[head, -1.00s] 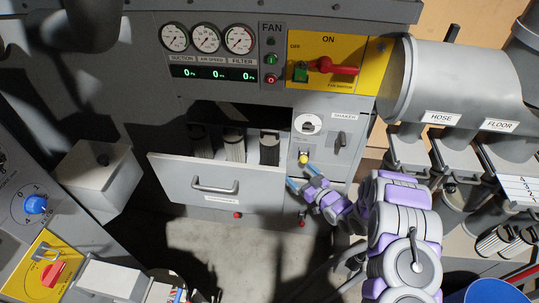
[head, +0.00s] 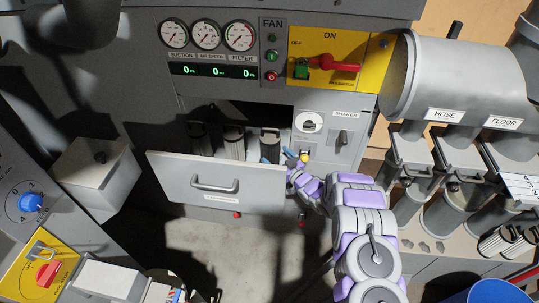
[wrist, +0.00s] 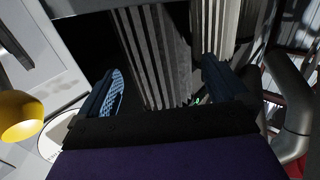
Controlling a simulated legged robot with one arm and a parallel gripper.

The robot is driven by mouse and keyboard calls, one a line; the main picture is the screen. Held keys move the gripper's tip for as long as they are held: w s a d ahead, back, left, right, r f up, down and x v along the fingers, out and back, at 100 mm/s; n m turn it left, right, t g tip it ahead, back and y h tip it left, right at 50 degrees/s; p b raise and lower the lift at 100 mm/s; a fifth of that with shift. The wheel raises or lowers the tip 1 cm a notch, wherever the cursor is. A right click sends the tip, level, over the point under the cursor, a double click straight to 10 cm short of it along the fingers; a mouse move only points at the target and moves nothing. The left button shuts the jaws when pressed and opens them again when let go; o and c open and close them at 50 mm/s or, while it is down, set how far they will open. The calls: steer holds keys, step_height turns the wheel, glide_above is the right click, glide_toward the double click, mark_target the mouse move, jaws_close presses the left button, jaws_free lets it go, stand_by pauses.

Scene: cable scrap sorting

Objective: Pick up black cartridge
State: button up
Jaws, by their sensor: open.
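The black cartridge (head: 270,141) stands upright at the right end of the pulled-out drawer (head: 230,172). My gripper (head: 278,156) is open at the drawer's right end, close beside that cartridge. In the wrist view my gripper's blue fingers (wrist: 163,88) are spread apart, and a dark pleated cartridge (wrist: 160,50), apparently the same one, shows between and beyond them. I cannot tell whether the fingers touch it. Its lower part is hidden by the drawer front and gripper.
A light pleated cartridge (head: 234,144) and a darker one (head: 199,139) stand left of it in the drawer. The yellow knob (head: 304,157) and shaker panel (head: 325,140) are close to my gripper's right. The drawer handle (head: 215,186) sticks out in front.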

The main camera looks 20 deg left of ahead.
steer(key=b+x, duration=0.1)
steer(key=x, duration=0.4)
steer(key=shift+w+a, duration=0.1)
steer(key=shift+w, duration=0.05)
steer(key=c, duration=1.1)
steer(key=shift+r, duration=0.15)
